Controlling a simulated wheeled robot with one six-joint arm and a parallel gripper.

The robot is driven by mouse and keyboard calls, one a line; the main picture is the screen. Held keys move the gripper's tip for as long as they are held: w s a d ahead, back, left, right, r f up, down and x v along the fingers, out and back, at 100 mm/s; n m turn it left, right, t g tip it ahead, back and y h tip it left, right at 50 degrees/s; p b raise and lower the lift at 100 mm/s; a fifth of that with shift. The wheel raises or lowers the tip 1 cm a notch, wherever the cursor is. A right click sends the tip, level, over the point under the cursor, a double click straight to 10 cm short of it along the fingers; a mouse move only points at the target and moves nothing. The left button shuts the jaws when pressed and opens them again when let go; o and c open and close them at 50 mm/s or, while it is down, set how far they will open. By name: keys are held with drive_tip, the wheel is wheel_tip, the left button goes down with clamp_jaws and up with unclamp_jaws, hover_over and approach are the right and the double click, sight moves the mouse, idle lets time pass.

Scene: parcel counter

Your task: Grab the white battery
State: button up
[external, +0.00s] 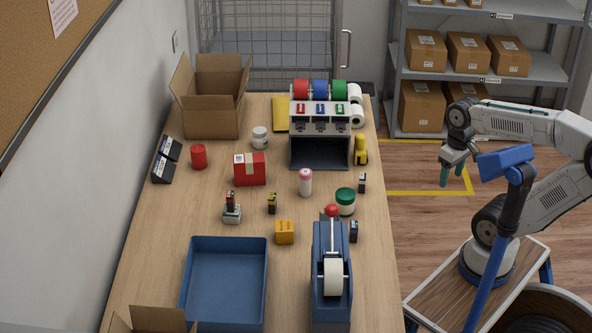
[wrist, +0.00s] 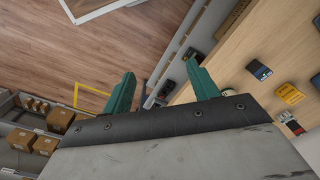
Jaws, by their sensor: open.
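The white battery appears to be the small upright block (external: 362,183) with a pale body and dark parts, near the right edge of the counter in the external view. It stands behind the green-lidded jar (external: 345,203). I cannot tell it apart surely in the wrist view. My gripper (external: 450,174) is open and empty, fingers pointing down, off the counter's right side and well apart from the battery. Its green fingers (wrist: 163,88) show wide apart in the wrist view, with floor and counter edge beyond.
Other small batteries stand at the counter's middle (external: 272,204) and by the tape dispenser (external: 332,280). A pink-capped bottle (external: 305,183), a yellow box (external: 285,232) and a yellow item (external: 361,150) are nearby. A blue tray (external: 225,282) lies in front. Floor separates my arm from the counter.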

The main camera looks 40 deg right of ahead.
sight(357, 190)
drive_tip(key=w+a+f+m+t+y, duration=0.1)
drive_tip(key=w+f+m+y, duration=0.2)
drive_tip(key=w+m, duration=0.3)
drive_tip(key=w+a+f+m+t+y, duration=0.1)
drive_tip(key=w+a+f+m+y, duration=0.1)
drive_tip(key=w+f+m+y, duration=0.2)
drive_tip(key=w+a+f+m+t+y, duration=0.1)
drive_tip(key=w+a+f+m+y, duration=0.1)
drive_tip(key=w+f+m, duration=0.4)
drive_tip(key=shift+w+m+t+y, duration=0.4)
drive_tip(key=shift+w+m+y, duration=0.4)
drive_tip(key=shift+m, duration=0.4)
drive_tip(key=w+d+m+t, duration=0.1)
drive_tip(key=w+m, duration=0.1)
drive_tip(key=w+d+m+t+h, duration=0.1)
drive_tip(key=w+m+t, duration=0.1)
drive_tip(key=m, duration=0.1)
drive_tip(key=w+d+f+m+t+h, duration=0.1)
drive_tip(key=w+m, duration=0.1)
drive_tip(key=w, duration=0.1)
drive_tip(key=shift+d+f+m+t, duration=0.1)
drive_tip(key=shift+d+m+t, duration=0.2)
drive_tip(key=shift+d+m, duration=0.1)
drive_tip(key=x, duration=0.7)
drive_tip(key=shift+w+a, duration=0.15)
drive_tip(key=shift+a, duration=0.4)
drive_tip(key=c, duration=1.1)
